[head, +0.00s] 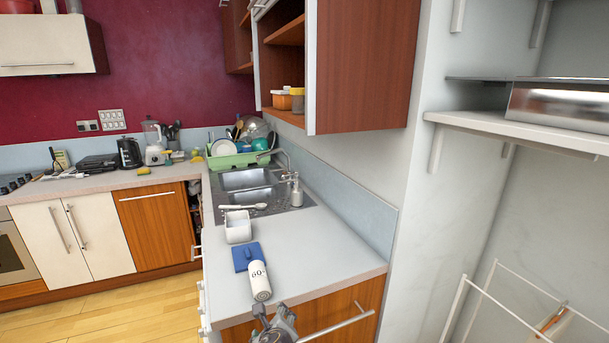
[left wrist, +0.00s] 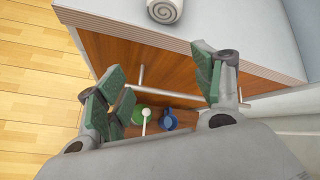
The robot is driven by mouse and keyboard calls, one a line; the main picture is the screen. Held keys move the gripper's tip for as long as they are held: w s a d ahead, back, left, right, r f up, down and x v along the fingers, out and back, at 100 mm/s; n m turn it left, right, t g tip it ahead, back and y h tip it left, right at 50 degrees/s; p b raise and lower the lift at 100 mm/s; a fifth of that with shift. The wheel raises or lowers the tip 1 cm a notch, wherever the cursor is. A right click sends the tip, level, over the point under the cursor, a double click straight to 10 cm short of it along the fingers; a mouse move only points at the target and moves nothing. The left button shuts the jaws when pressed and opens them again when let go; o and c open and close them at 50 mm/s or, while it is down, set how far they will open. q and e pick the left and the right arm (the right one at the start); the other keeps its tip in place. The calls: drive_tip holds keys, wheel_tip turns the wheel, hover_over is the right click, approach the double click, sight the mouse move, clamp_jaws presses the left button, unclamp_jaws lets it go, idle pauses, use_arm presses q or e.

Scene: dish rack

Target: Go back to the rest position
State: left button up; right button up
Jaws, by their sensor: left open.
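My left gripper (head: 273,318) shows at the bottom of the head view, in front of the near end of the counter (head: 338,259). In the left wrist view its two green-padded fingers (left wrist: 163,80) are spread apart with nothing between them. It is apart from the counter and holds no object. My right gripper is in neither view.
A blue board or cloth (head: 247,256) and a white container (head: 238,227) lie farther along the counter, before the sink (head: 250,187). A metal handle (head: 340,322) crosses the wooden front. A green dish (left wrist: 143,112) and a blue mug (left wrist: 168,119) sit low beyond the fingers.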

use_arm(q)
drive_tip(key=s+a+f+n+g+h, duration=0.1)
drive_tip(key=s+a+f+n+g, duration=0.1)
drive_tip(key=s+a+f+n, duration=0.4)
drive_tip(key=s+a+f+n+g+h, duration=0.15)
drive_tip(key=s+a+n, duration=0.25)
drive_tip(key=s+n, duration=0.4)
drive_tip(key=s+a+f+n+g, duration=0.35)
drive_tip(key=s+n, duration=0.25)
drive_tip(key=n, duration=0.3)
wheel_tip(320, 180, down, 33)
drive_tip(key=s+a, duration=0.2)
drive_tip(key=s+a+f+g, duration=0.1)
drive_tip(key=s+a+f, duration=0.1)
drive_tip(key=s+f, duration=0.8)
drive_tip(key=s+a+f, duration=0.3)
drive_tip(key=s+f, duration=0.7)
drive_tip(key=s, duration=0.2)
drive_tip(key=shift+g, duration=0.4)
drive_tip(key=shift+o, duration=0.5)
drive_tip(key=shift+a+y, duration=0.15)
drive_tip(key=shift+y, duration=0.1)
